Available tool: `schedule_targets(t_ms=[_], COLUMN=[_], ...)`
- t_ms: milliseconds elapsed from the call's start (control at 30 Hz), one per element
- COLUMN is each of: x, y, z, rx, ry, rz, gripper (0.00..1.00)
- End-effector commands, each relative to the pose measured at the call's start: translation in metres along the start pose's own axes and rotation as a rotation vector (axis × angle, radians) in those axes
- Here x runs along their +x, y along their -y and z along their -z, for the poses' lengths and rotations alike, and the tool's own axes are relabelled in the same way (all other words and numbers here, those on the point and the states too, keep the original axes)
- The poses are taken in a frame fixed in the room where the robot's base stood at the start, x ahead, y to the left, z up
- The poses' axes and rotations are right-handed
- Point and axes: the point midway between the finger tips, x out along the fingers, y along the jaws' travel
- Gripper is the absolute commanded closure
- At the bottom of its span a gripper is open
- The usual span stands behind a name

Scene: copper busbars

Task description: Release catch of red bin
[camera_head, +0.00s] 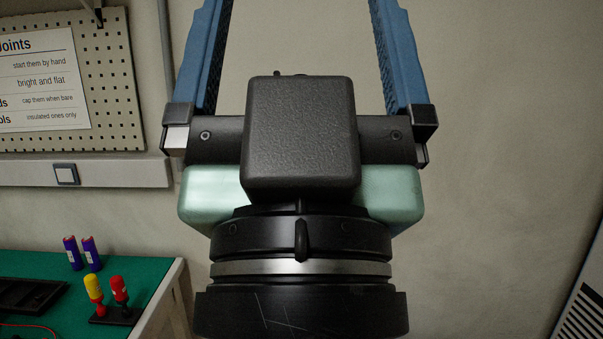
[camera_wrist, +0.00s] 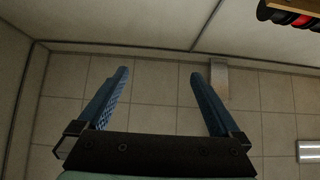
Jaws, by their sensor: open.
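My gripper (camera_head: 300,60) fills the middle of the head view, its two blue fingers pointing up and spread wide apart. Nothing is between them. The wrist view shows the same open gripper (camera_wrist: 160,85) against wall and floor tiles, apart from any object. No red bin and no catch can be made out in either view. A dark holder with a red part (camera_wrist: 298,18) shows at the top right corner of the wrist view, cut off by the frame; I cannot tell what it is.
A green-topped bench (camera_head: 150,262) is at the lower left, with purple cylinders (camera_head: 81,253) and red and yellow handled tools (camera_head: 107,290) on it. A pegboard (camera_head: 110,60) with a sign hangs above. A vented grey cabinet (camera_head: 585,315) is at the lower right. Plain wall is behind my gripper.

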Motion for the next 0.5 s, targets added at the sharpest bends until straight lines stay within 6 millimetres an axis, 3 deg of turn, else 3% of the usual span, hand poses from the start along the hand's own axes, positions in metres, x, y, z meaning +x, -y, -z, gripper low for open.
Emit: schedule_targets(t_ms=[33, 200, 500], x=[0.024, 0.057, 0.081], y=[0.0, 0.0, 0.0], z=[0.022, 0.054, 0.076], rx=[0.0, 0.0, 0.0], ry=[0.0, 0.0, 0.0], rz=[0.0, 0.001, 0.001], gripper=[0.0, 0.0, 0.0])
